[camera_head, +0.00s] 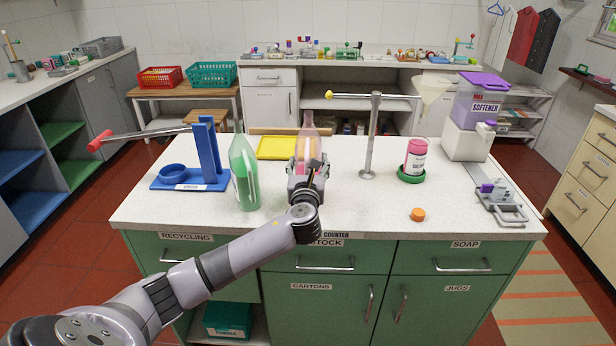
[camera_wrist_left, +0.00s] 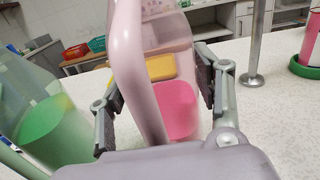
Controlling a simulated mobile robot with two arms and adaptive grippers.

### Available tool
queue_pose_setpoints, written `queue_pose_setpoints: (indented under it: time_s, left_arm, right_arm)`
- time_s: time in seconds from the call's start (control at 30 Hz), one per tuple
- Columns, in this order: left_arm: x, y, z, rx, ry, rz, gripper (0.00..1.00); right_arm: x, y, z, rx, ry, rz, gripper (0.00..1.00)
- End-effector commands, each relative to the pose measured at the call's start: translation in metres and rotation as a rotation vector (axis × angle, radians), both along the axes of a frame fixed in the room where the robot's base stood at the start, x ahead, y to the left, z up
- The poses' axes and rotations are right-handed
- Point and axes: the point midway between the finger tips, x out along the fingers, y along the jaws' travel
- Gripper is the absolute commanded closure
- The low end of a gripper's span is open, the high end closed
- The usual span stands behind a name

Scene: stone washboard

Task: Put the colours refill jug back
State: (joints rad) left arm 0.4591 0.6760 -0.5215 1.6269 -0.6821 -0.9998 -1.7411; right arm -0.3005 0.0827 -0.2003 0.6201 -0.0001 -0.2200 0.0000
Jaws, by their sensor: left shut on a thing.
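A translucent pink jug (camera_head: 308,132) with pink liquid low inside stands upright near the middle of the counter (camera_head: 345,215). My left gripper (camera_head: 307,172) is shut on it from the front. In the left wrist view the fingers of my left gripper (camera_wrist_left: 165,95) are on either side of the jug, whose pale handle (camera_wrist_left: 128,60) faces the camera. I cannot tell whether its base touches the counter. A green jug (camera_head: 243,175) stands just left of it. A labelled pink container (camera_head: 416,152) sits in a green ring (camera_head: 410,178) at right; its label is too small to read surely. My right gripper is out of view.
A blue stand (camera_head: 205,155) is at the counter's left, with a yellow tray (camera_head: 278,148) behind. A metal post (camera_head: 373,140) with a crossbar and a funnel (camera_head: 432,92) rises right of the jug. An orange cap (camera_head: 417,214) lies near the front; a softener container (camera_head: 480,105) stands at right.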

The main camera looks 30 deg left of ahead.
Motion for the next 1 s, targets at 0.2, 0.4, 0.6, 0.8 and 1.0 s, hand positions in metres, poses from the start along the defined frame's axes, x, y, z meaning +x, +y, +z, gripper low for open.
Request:
queue_pose_setpoints:
  time_s: [0.2,0.4,0.6,0.8,1.0]
  left_arm:
    - [0.000,0.000,-0.031,0.002,0.000,0.001,1.00]
    - [0.000,0.000,-0.035,0.001,-0.002,-0.001,1.00]
    - [0.000,0.000,-0.038,0.001,0.003,0.000,0.39]
    - [0.000,0.000,-0.038,0.001,0.003,0.000,0.26]
    - [0.000,0.000,-0.038,0.001,0.003,0.000,0.20]
  right_arm:
    - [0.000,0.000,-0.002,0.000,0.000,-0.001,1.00]
    - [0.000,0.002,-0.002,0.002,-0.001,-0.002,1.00]
    - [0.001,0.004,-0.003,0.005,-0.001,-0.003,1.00]
    - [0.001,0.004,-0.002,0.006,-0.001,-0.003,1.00]
    - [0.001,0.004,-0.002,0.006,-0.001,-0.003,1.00]
